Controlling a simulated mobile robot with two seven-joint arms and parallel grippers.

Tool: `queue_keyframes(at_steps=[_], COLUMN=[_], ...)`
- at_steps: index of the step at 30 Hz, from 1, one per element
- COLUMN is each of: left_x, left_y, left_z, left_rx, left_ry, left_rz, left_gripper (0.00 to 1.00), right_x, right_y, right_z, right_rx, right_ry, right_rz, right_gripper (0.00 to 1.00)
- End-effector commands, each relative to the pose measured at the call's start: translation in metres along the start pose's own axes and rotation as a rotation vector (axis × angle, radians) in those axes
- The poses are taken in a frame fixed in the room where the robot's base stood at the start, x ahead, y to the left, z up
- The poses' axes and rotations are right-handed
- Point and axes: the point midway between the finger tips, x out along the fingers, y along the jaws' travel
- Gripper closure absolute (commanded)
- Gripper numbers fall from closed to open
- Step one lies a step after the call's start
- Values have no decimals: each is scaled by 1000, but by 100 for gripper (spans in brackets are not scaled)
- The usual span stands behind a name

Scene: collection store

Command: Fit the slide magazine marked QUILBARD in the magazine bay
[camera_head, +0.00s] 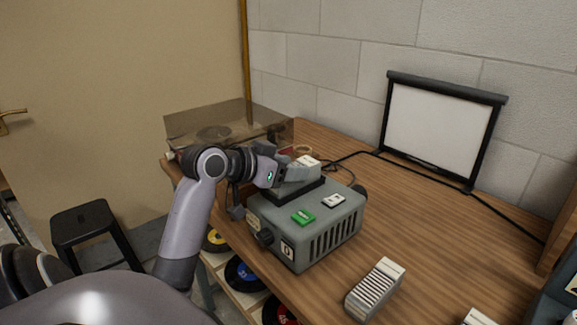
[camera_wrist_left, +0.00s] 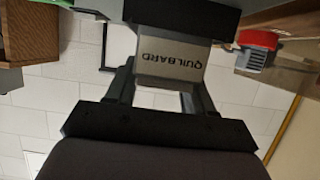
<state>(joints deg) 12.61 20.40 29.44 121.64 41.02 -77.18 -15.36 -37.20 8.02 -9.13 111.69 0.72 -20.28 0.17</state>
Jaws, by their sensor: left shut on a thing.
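The slide magazine marked QUILBARD (camera_wrist_left: 172,62) is pale grey, its lettering upside down in the left wrist view. My left gripper (camera_wrist_left: 162,88) is shut on it, one dark finger on each side. In the head view the magazine (camera_head: 308,161) shows at the fingertips of my left gripper (camera_head: 292,176), over the back of the grey-green projector (camera_head: 345,222). The dark raised magazine bay (camera_head: 300,189) is directly below it. In the wrist view the magazine's end meets a dark block; how deep it sits is hidden. My right gripper is not in view.
Another ribbed grey magazine (camera_head: 375,288) lies on the wooden table (camera_head: 440,255), front right of the projector. A green button (camera_head: 303,218) and a white one (camera_head: 334,201) are on the projector. A screen (camera_head: 440,128) stands behind; a lidded record player (camera_head: 225,128) is at back left.

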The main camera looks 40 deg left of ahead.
Motion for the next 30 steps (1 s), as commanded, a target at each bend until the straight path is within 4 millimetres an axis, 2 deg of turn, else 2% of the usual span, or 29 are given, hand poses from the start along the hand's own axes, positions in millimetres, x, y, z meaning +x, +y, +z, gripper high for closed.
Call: queue_keyframes(at_steps=[4,5,6,16,30], left_x=[1,1,1,-2,-39], left_y=[0,0,0,0,0], left_z=[3,2,2,2,2], left_rx=[1,1,1,0,0], left_ry=[1,2,2,-1,-1], left_rz=[0,0,0,0,-1], left_gripper=[82,41,36,36,36], right_x=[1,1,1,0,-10], right_y=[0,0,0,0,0], right_z=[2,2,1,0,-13], right_rx=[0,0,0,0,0], right_ry=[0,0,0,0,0], right_rz=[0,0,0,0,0], right_gripper=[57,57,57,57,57])
